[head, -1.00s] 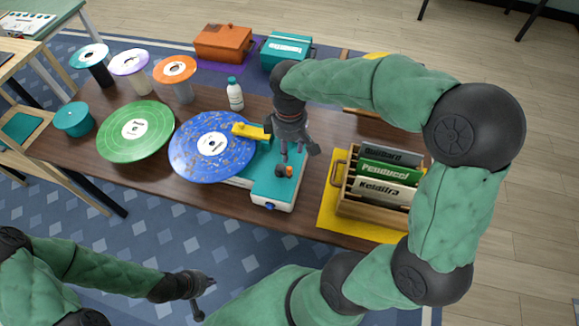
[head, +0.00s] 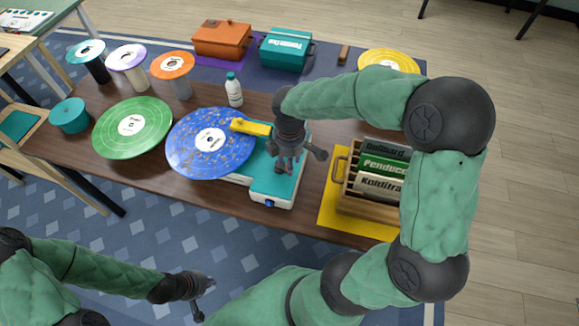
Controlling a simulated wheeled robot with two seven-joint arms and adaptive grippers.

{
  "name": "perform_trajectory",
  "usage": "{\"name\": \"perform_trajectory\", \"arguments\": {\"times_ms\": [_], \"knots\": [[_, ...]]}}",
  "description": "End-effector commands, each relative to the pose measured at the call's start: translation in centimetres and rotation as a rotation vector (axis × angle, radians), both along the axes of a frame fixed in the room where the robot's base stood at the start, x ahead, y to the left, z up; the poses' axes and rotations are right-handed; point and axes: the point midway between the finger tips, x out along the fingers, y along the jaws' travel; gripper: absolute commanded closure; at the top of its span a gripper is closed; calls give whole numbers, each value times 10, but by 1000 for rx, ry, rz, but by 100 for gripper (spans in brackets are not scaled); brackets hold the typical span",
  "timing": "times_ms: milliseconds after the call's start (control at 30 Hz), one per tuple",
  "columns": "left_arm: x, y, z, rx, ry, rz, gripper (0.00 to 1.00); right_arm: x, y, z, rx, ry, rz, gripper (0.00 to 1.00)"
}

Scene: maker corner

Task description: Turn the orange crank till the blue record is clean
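The blue record (head: 190,157) lies on the teal and white machine (head: 272,185), with brown specks scattered over its surface. A yellow arm (head: 251,128) reaches over its right edge. My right gripper (head: 298,164) is above the machine's right part, pointing down, with its fingers spread apart. It hides the orange crank, so I cannot tell whether the fingers touch it. My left gripper (head: 206,300) is open and empty, low in the picture, in front of the table and away from the record.
A green record (head: 132,145) lies left of the blue one. A white bottle (head: 233,93) stands behind. A wooden crate of sleeves (head: 343,172) sits on a yellow mat (head: 332,219) at the right. Orange (head: 222,40) and teal (head: 286,49) boxes stand at the back.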

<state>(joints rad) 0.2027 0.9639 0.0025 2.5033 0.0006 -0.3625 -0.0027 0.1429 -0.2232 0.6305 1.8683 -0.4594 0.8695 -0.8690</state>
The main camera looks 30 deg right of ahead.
Motion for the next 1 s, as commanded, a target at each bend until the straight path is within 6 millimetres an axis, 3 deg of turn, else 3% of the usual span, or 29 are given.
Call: {"name": "perform_trajectory", "arguments": {"times_ms": [200,533,700,1000], "knots": [[0,0,-8,0,0,0,100,0,0,-19,-1,-1,0,58],[0,0,-8,0,0,0,100,0,0,-21,-1,-1,-1,58],[0,0,-8,0,0,0,100,0,0,-21,-1,-1,-1,100],[0,0,-8,0,0,0,100,0,0,-21,-1,1,-8,100]]}}
